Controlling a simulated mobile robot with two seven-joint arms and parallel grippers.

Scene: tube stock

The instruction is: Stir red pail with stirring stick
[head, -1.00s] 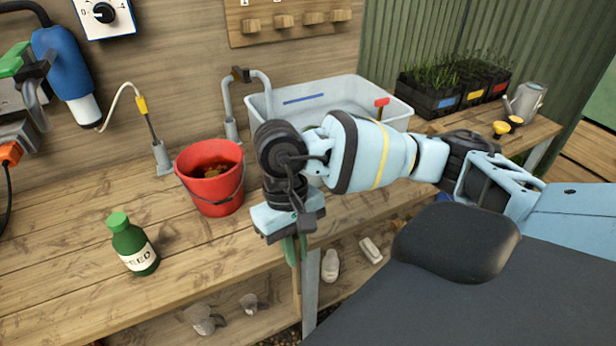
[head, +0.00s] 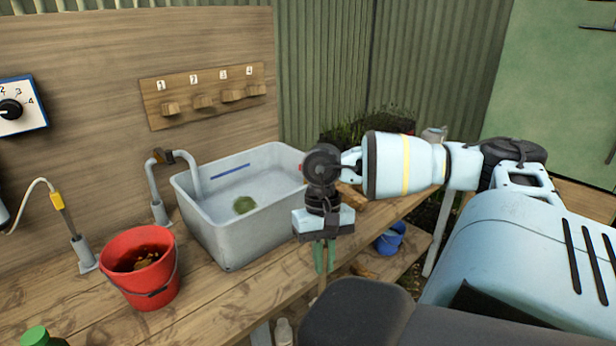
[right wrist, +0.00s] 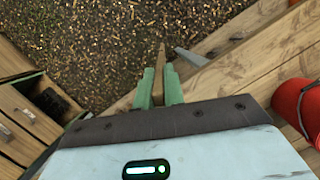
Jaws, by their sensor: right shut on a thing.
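The red pail (head: 166,290) stands upright on the wooden bench, with brown lumpy contents and its handle hanging at the side. It also shows cut off at the right edge of the right wrist view (right wrist: 297,108). My right gripper (head: 325,260) points down near the bench's front edge, right of the pail and apart from it. Its green fingers are shut on a thin wooden stick, seemingly the stirring stick (right wrist: 161,62), which extends beyond the fingertips. In the head view only a short length of stick shows below the fingers. My left gripper is out of view.
A grey tub (head: 235,235) with a round green thing inside stands right of the pail, near a tap (head: 160,190). A green bottle cap (head: 42,336) shows at the lower left. A blue bucket (head: 390,238) sits low beyond my gripper. Pegs hang on the back board (head: 205,85).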

